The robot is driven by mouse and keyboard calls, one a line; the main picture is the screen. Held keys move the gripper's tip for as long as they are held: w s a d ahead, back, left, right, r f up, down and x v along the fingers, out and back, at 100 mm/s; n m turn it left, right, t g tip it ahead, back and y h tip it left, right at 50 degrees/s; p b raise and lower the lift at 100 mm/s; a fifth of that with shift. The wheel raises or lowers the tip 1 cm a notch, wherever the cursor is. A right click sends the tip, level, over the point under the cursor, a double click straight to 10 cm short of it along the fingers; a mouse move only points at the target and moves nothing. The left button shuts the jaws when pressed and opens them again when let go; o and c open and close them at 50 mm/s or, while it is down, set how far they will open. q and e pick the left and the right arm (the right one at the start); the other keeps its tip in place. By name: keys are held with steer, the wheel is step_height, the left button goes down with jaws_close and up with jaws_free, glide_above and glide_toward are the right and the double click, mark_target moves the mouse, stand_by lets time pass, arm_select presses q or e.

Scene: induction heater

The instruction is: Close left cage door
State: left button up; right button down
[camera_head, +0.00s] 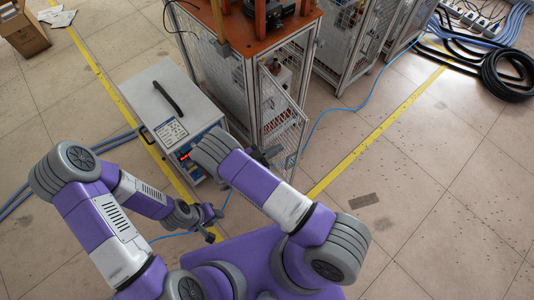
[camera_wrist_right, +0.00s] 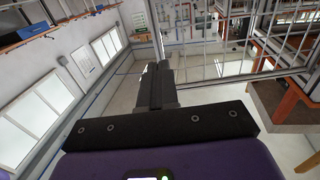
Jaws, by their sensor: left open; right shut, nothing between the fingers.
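The wire-mesh cage (camera_head: 222,82) stands under an orange top in the upper middle of the head view. Its mesh door (camera_head: 284,112), with a pale metal frame, hangs at the front right side and appears to stand ajar. My right gripper (camera_head: 272,154) is shut and empty close to the door's lower part; contact cannot be told. In the right wrist view its closed fingers (camera_wrist_right: 156,85) are near pale metal frame bars (camera_wrist_right: 225,78). My left gripper (camera_head: 212,222) is open and empty, low above the floor in front of the grey box, away from the door.
A grey box (camera_head: 165,95) with a black handle stands directly left of the cage. More mesh cages (camera_head: 350,45) stand to the right. A blue cable (camera_head: 325,115) crosses the floor. The floor at right is mostly clear; black hoses (camera_head: 505,75) lie far right.

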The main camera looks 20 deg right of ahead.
mark_target(300, 136)
steer(key=b+x, duration=0.1)
steer(key=x, duration=0.6)
steer(key=shift+d, duration=0.2)
steer(key=shift+d, duration=0.15)
